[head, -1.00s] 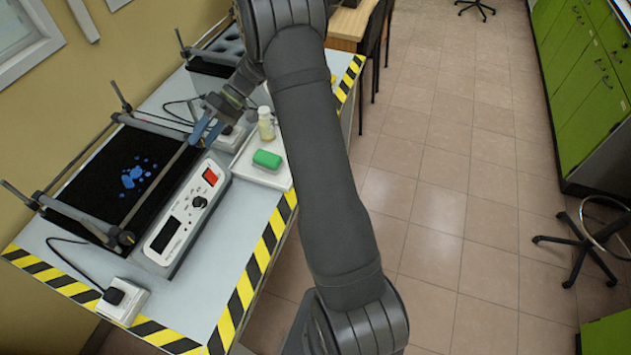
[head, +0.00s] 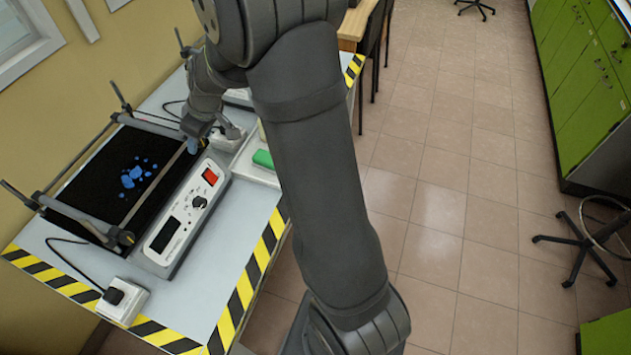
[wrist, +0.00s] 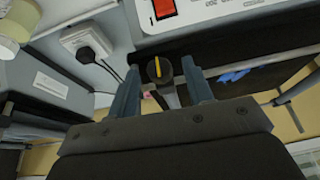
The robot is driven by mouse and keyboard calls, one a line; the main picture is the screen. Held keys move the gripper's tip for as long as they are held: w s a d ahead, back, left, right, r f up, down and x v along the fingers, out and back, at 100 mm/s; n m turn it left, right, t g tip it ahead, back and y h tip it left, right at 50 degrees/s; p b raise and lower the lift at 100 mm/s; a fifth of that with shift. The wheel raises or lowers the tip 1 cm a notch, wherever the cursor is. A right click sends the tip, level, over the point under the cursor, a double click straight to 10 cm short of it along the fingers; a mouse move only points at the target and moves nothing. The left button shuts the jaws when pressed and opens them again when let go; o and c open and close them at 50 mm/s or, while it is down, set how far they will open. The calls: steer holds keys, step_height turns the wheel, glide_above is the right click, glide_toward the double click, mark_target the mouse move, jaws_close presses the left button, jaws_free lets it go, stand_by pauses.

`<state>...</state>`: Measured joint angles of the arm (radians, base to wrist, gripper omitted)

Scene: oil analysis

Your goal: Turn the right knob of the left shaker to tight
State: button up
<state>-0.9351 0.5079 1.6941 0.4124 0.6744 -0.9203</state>
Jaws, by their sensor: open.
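The left shaker stands on the table with a black platform (head: 135,175) holding blue pieces and a white control panel (head: 172,235) with a red switch. Its near knob (head: 125,238) shows at the front end of the bar. In the wrist view the right knob (wrist: 157,70) is dark with a yellow stripe along it. My gripper (wrist: 160,66) points at it, open, with one finger on each side of the knob. I cannot tell whether the fingers touch it. In the head view my gripper (head: 193,138) covers the right knob at the far end of the bar.
A white power socket with a black plug (wrist: 85,42) is close beside the gripper. A green block (head: 263,159) sits to the right, partly behind my arm. A bottle (wrist: 18,22) shows at the wrist view's edge. A second socket (head: 122,300) is at the front.

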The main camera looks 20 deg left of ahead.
steer(key=s+v, duration=0.1)
steer(key=v, duration=1.7)
steer(key=w+d+f+m+g, duration=0.25)
steer(key=f+m, duration=0.25)
steer(key=f, duration=0.3)
steer(key=w+d+f+m+g, duration=0.2)
steer(key=d+f+m+g, duration=0.15)
steer(key=f+m, duration=0.4)
steer(key=s+d+f+m+y, duration=0.2)
steer(key=d+m+y, duration=0.3)
steer(key=d+m, duration=0.2)
steer(key=s+d+f+m+y, duration=0.2)
steer(key=d+m+y, duration=0.3)
steer(key=d+m, duration=0.3)
steer(key=shift+s+d+f+t, duration=0.3)
steer(key=shift+d+f, duration=0.45)
steer(key=shift+d, duration=0.3)
steer(key=shift+w+a, duration=0.1)
steer(key=w+a+r+n+g+h, duration=0.1)
steer(key=w+a+n+h, duration=0.3)
steer(key=a+n+h, duration=0.5)
steer(key=shift+a+r+n+h, duration=0.3)
steer(key=shift+a+r+n, duration=0.3)
steer(key=shift+a+n, duration=1.65)
